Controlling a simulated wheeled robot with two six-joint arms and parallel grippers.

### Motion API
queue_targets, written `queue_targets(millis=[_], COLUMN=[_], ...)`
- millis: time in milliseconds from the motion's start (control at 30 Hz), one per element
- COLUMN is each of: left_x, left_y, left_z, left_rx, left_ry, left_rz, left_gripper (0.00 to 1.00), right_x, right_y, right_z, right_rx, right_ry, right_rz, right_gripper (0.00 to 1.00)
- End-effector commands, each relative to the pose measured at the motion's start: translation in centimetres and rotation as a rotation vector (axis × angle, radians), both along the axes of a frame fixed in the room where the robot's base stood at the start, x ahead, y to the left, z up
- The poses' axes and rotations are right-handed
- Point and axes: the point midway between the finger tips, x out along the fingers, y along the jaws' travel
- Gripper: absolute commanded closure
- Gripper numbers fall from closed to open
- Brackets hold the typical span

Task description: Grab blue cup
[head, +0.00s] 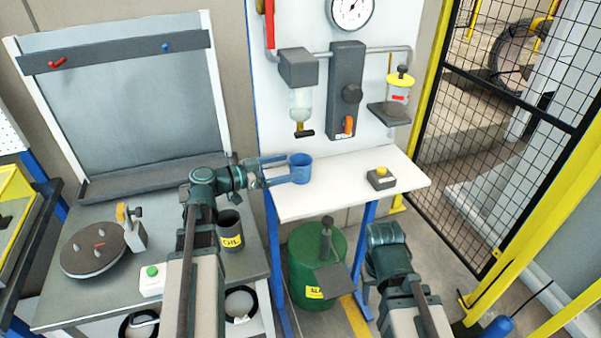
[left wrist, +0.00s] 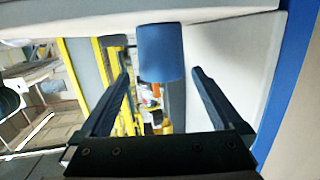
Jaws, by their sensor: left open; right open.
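The blue cup (head: 301,170) stands upright on the white shelf table (head: 345,185), near its left end. My left gripper (head: 287,169) is open and reaches in from the left, its two fingers pointing at the cup. The fingertips are at or very near the cup's left side. In the left wrist view, the blue cup (left wrist: 161,54) appears ahead, between the lines of the two open fingers of my left gripper (left wrist: 159,73). Nothing is clamped. My right arm shows at the lower right of the head view, but its gripper is not visible.
A button box (head: 381,178) stands on the white table, right of the cup. A glass bowl unit (head: 301,101) hangs above the cup. A green drum (head: 311,280) stands below. A dark oil can (head: 230,233) is on the left workbench. A mesh fence (head: 525,110) is at right.

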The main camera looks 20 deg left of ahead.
Motion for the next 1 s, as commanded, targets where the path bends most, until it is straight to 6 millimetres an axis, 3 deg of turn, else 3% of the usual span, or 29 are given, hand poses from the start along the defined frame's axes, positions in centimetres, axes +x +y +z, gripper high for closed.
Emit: queue_targets(millis=[267, 600, 833, 1000], left_x=[0.6, 3.8, 3.8, 3.8], left_y=[-0.5, -3.3, -3.4, -3.4], left_z=[-0.4, -1.4, -1.4, -1.4], left_rx=[0.000, 0.000, 0.000, 0.000], left_ry=[0.000, 0.000, 0.000, 0.000], left_rz=[-0.001, -0.001, 0.000, 0.000], left_gripper=[0.00, 0.00, 0.00, 0.31], right_x=[0.0, 0.0, 0.0, 0.0], right_y=[0.0, 0.0, 0.0, 0.0], right_z=[-0.4, -1.4, -1.4, -1.4], right_rx=[0.000, 0.000, 0.000, 0.000], right_ry=[0.000, 0.000, 0.000, 0.000], right_rz=[0.000, 0.000, 0.000, 0.000], right_gripper=[0.50, 0.50, 0.50, 0.50])
